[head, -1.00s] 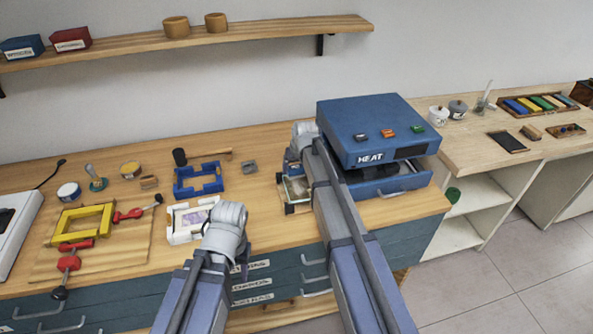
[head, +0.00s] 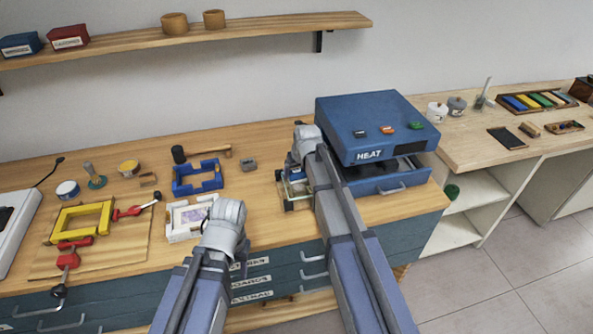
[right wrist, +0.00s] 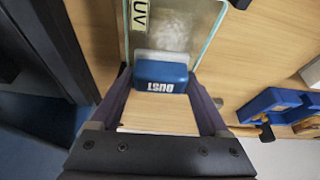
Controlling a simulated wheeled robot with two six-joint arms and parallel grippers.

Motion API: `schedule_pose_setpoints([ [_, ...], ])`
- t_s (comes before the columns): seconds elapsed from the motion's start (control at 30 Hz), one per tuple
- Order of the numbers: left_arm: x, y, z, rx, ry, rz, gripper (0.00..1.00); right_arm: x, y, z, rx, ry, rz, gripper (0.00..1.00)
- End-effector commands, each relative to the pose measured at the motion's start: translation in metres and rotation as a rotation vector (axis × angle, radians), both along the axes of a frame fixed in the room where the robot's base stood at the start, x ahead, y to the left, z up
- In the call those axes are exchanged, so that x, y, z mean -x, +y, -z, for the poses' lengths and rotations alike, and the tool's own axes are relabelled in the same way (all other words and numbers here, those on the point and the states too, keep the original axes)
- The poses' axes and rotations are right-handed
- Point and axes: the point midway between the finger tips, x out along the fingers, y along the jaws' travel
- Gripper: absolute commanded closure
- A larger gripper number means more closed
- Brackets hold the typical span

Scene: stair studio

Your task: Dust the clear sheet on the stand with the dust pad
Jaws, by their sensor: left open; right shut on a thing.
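The clear sheet (right wrist: 207,28) shows in the right wrist view with a yellow UV label at one edge and a whitish dusty patch in its middle. In the head view the sheet on its small stand (head: 298,203) is beside the heater, partly hidden by my right arm. My right gripper (right wrist: 161,88) is shut on the blue dust pad (right wrist: 161,75), marked DUST, which is at the sheet's near part. Whether it presses on the sheet is hard to tell. My left gripper (head: 240,262) is open, mostly hidden behind its wrist, by the white frame.
The blue heater box (head: 370,125) with its drawer stands right of the stand. A white frame (head: 188,219), a blue frame (head: 198,181), a hammer (head: 205,151) and a grey block (head: 248,164) lie to the left. A yellow frame (head: 80,220) is further left.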

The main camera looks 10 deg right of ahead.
Motion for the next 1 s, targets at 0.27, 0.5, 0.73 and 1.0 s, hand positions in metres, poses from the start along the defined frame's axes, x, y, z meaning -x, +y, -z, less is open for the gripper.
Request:
schedule_pose_setpoints([
  [0.27,0.000,0.000,0.002,0.000,0.000,0.000,0.50,0.021,-0.001,0.002,0.000,0.000,0.000,0.66],
  [0.5,0.000,0.000,0.003,0.000,0.000,0.000,0.50,0.035,-0.001,0.003,0.000,0.002,0.000,0.66],
  [0.73,0.000,0.000,0.003,0.000,0.000,0.000,0.50,0.038,-0.001,0.003,0.000,0.004,0.000,0.65],
  [1.0,0.000,0.000,0.001,0.000,0.000,0.000,0.50,0.059,-0.002,0.002,0.000,0.004,0.000,0.66],
])
